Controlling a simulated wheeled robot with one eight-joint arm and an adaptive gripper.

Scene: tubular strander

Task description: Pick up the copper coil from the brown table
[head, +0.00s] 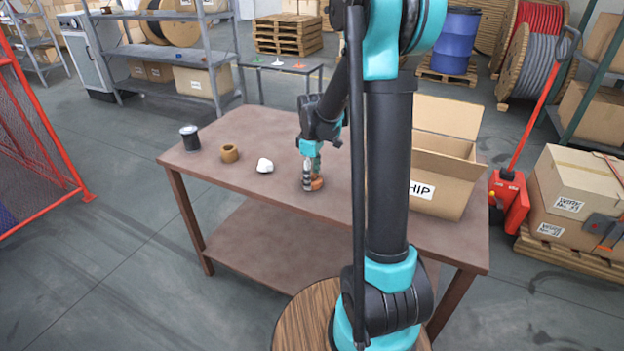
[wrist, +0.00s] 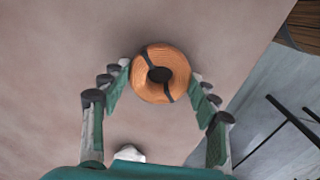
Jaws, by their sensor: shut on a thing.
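The copper coil (wrist: 178,66) is an orange ring with dark bands and a dark centre hole. In the wrist view it sits between the two green fingers of my gripper (wrist: 161,76), whose pads are against its sides. In the head view, my gripper (head: 312,178) points down over the brown table (head: 260,135), and the coil (head: 317,184) shows partly behind the fingers. The coil is at or very near the tabletop; I cannot tell whether it still touches it.
Left of my gripper stand a white lump (head: 265,166), a brown ring-shaped spool (head: 229,153) and a dark spool (head: 190,138). An open cardboard box (head: 440,170) is on the table's right, behind my arm. A red pallet jack (head: 510,198) stands beyond the right edge.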

